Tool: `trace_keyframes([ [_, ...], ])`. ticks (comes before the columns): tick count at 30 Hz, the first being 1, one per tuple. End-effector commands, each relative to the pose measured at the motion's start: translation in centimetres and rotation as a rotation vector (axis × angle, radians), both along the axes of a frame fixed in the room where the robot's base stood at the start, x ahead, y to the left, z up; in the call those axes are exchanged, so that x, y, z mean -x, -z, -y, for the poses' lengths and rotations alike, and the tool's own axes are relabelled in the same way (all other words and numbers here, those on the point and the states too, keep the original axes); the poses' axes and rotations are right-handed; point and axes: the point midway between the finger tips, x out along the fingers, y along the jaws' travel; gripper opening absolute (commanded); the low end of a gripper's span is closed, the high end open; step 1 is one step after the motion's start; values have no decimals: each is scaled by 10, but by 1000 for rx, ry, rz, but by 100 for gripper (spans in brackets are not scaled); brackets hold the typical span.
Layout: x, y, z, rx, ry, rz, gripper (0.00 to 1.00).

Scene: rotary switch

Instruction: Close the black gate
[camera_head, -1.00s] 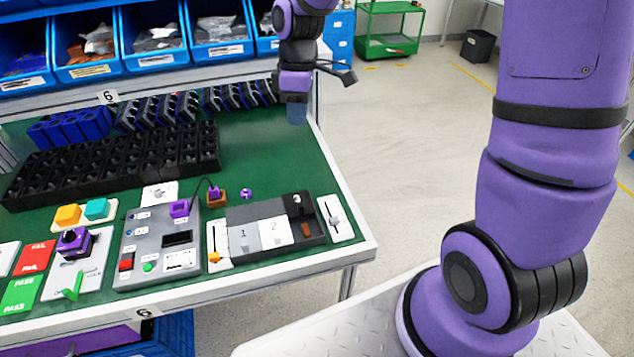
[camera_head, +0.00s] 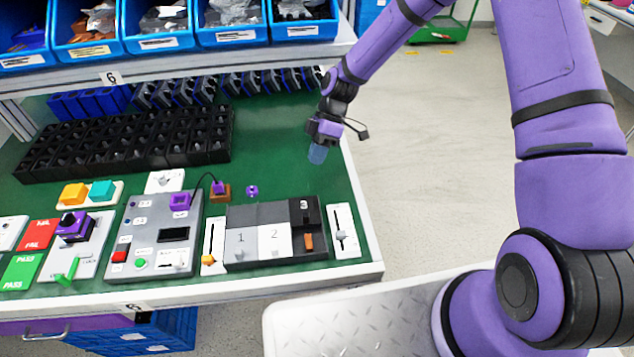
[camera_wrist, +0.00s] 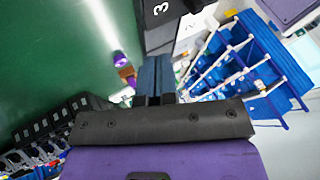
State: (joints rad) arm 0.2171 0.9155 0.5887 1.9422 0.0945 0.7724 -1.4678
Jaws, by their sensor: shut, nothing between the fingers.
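The black gate (camera_head: 304,208), marked 3, sits at the back of the right-hand lane of a three-lane box on the bench. In front of it an orange piece (camera_head: 309,241) shows in the uncovered front part of that lane. The black gate also shows at the top of the wrist view (camera_wrist: 162,10). My gripper (camera_head: 317,154) is shut and empty, pointing down above the green bench, behind the box and apart from the gate. Its bluish fingers (camera_wrist: 153,72) sit together in the wrist view.
Beside the black gate are the grey lane 1 (camera_head: 241,238) and white lane 2 (camera_head: 274,239). A white slider panel (camera_head: 344,231) stands right of the box. A purple knob (camera_head: 252,190) and a grey control panel (camera_head: 155,235) are to the left.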

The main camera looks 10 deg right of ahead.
Motion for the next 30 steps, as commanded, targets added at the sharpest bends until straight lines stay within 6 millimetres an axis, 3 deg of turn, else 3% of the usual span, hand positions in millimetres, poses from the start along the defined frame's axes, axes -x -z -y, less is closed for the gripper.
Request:
trace_keyframes([
  [18,48,80,-39,3,-1,-4,0],
  [24,74,77,-39,3,0,-1,0],
  [30,84,77,-39,2,0,1,0],
])
